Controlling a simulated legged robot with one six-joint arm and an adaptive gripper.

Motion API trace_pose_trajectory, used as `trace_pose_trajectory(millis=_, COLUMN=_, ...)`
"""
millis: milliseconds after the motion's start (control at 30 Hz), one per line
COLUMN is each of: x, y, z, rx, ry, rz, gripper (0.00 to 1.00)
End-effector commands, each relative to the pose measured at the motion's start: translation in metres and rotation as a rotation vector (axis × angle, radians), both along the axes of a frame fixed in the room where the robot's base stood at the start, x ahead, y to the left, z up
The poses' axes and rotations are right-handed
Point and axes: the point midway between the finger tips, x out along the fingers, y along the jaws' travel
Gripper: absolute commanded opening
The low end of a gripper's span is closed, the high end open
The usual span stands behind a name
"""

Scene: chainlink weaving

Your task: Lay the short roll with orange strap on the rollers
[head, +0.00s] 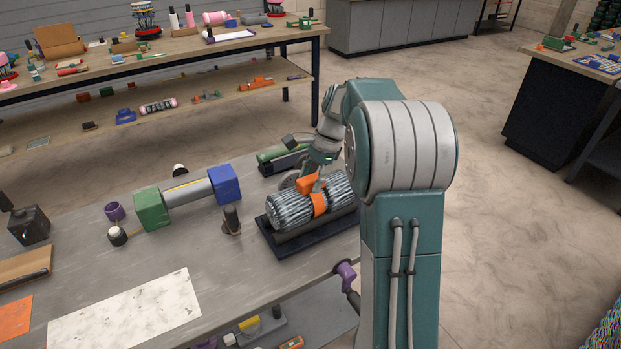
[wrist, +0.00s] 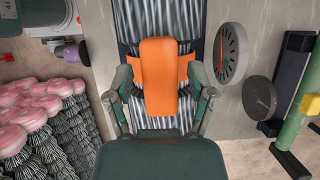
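The short roll of grey wire mesh (head: 290,208) with an orange strap (head: 320,204) lies lengthwise over a roller stand (head: 285,247) with a dark base at the bench's right end. It appears to rest on the grey rollers, which it mostly hides. An orange tab stands up from the strap. My gripper (head: 311,181) is over the roll's middle, partly hidden by my arm. In the wrist view, my gripper (wrist: 160,80) has its fingers on either side of the orange tab (wrist: 160,62), with small gaps; the mesh roll (wrist: 150,20) runs beneath.
A round dial (wrist: 228,54) and dark disc (wrist: 259,96) stand beside the roll. A green cylinder (head: 284,152) on a black stand is behind. A fixture with green and blue blocks (head: 188,193) and a dark upright post (head: 231,219) are left. Pink-capped rolls (wrist: 22,112) stand off the bench.

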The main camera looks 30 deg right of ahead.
Motion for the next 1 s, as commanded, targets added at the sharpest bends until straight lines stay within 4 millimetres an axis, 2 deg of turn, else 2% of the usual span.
trace_pose_trajectory(millis=333, x=0.0, y=0.0, z=-0.001, rx=0.0, ry=0.003, rz=0.0, gripper=0.83)
trace_pose_trajectory(millis=467, x=0.001, y=-0.003, z=0.006, rx=-0.001, ry=0.0, rz=0.0, gripper=0.83)
trace_pose_trajectory(millis=900, x=0.002, y=-0.037, z=0.085, rx=-0.002, ry=-0.002, rz=-0.002, gripper=0.83)
trace_pose_trajectory(millis=1000, x=0.003, y=-0.042, z=0.098, rx=-0.001, ry=0.0, rz=0.0, gripper=0.83)
